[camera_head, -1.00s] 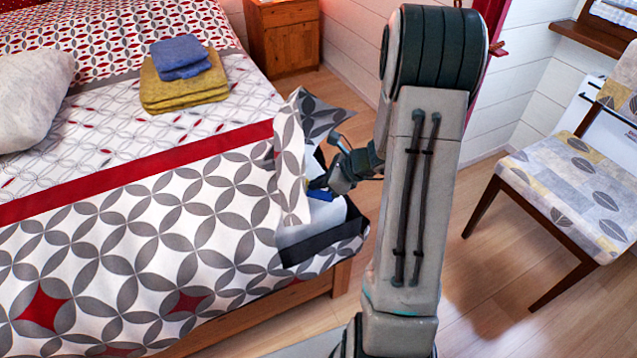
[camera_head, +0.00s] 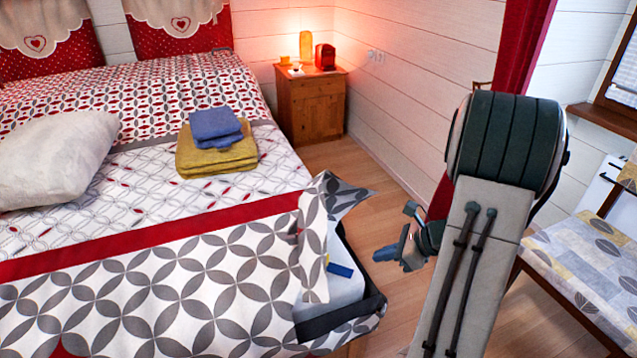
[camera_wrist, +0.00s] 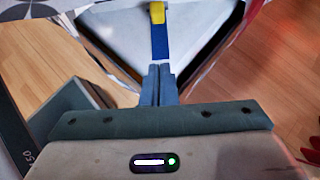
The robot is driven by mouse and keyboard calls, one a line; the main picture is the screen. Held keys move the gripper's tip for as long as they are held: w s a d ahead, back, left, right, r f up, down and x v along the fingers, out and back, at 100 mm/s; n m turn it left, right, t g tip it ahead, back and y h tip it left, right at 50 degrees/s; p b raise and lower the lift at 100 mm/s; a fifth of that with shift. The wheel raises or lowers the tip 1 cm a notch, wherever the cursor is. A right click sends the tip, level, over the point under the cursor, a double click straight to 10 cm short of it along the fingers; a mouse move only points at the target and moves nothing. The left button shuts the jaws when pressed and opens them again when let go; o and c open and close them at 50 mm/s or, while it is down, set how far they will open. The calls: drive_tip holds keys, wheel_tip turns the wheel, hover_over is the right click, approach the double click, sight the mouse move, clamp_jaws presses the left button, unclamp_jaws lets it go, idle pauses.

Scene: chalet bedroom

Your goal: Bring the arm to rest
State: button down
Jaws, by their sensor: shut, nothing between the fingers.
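My gripper (camera_head: 384,254) is at the end of my folded arm, to the right of the bed's near corner. It is apart from the bed in the head view. In the wrist view its two fingers (camera_wrist: 159,84) are pressed together with nothing between them. Beyond the fingertips, the wrist view shows a blue and yellow strap (camera_wrist: 159,37) on a pale surface at the bed corner. The same blue strap (camera_head: 340,270) shows in the head view where the cover is folded back.
The bed (camera_head: 120,225) carries a white pillow (camera_head: 60,160), a folded yellow towel (camera_head: 215,158) and a blue one (camera_head: 215,123). A nightstand (camera_head: 313,110) with a lit lamp stands behind. A patterned chair (camera_head: 590,255) is close on the right. Wooden floor (camera_head: 385,185) is clear between.

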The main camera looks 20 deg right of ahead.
drive_tip(key=s+a+r+n+g+h+p, duration=0.1)
drive_tip(key=s+a+r+n+p, duration=0.3)
drive_tip(key=r+n+p, duration=0.4)
drive_tip(key=s+a+r+n+g+h+p, duration=0.1)
drive_tip(key=s+a+r+n+h+p, duration=0.3)
drive_tip(key=r+n, duration=0.5)
drive_tip(key=s+a+r+n+g+h+p, duration=0.1)
drive_tip(key=s+a+r+n+h+p, duration=0.1)
drive_tip(key=s+a+r+n+p, duration=0.4)
wheel_tip(320, 180, up, 14)
drive_tip(key=a+n+p, duration=0.1)
drive_tip(key=n+p, duration=0.1)
drive_tip(key=p, duration=0.3)
drive_tip(key=shift+a+n+p, duration=0.25)
drive_tip(key=shift+n+p, duration=0.05)
drive_tip(key=shift+p, duration=0.05)
drive_tip(key=shift+s+f, duration=0.1)
